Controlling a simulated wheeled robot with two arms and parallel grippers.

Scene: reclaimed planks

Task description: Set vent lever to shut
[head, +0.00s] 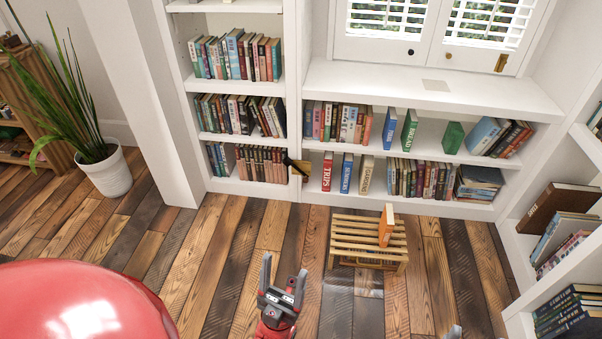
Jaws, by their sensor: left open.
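A small lever with a black handle and a brass-coloured part (296,165) is on the white upright between the two bookcase sections, at about the lower shelf level. I take it for the vent lever; its markings are too small to read, so I cannot tell its setting. My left gripper (284,268) is low in the middle of the head view, open and empty, its fingers pointing towards the bookcase. It is apart from the lever, which appears above it in the picture. Only a grey tip, perhaps of my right gripper (454,331), shows at the bottom edge.
A slatted wooden stool (345,242) bearing an orange book (386,226) stands on the plank floor, right of my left gripper. White shelves full of books (240,115) line the back. A potted plant (106,172) stands at left. The floor before the lever looks clear.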

